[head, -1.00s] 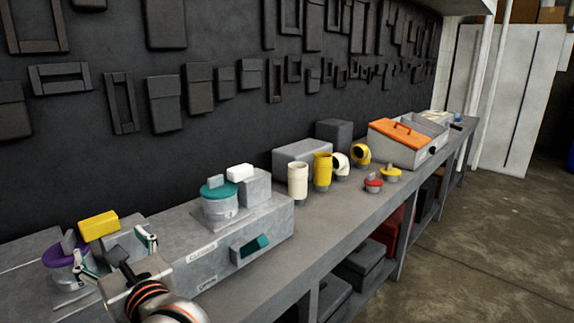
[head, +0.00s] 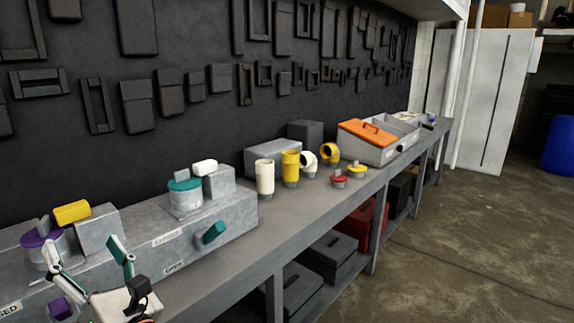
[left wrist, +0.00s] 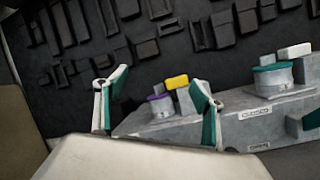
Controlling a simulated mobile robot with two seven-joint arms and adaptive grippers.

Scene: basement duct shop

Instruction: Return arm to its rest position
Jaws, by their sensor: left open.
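My left gripper (head: 84,246) is at the lower left of the head view, its two white-and-teal fingers spread apart with nothing between them. It is in front of the long grey duct box (head: 237,222). In the left wrist view the open fingers (left wrist: 154,92) point toward the bench and wall, with empty space between them. Behind them are a purple-topped canister (left wrist: 160,106) and a yellow block (left wrist: 177,82). My right gripper is not in view.
The grey bench (head: 330,210) runs away to the right. A teal handle (head: 214,232) sticks out from the box front. Cream (head: 265,178) and yellow (head: 291,168) pipes and an orange-lidded bin (head: 367,134) stand farther along. The floor (head: 470,245) at right is open.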

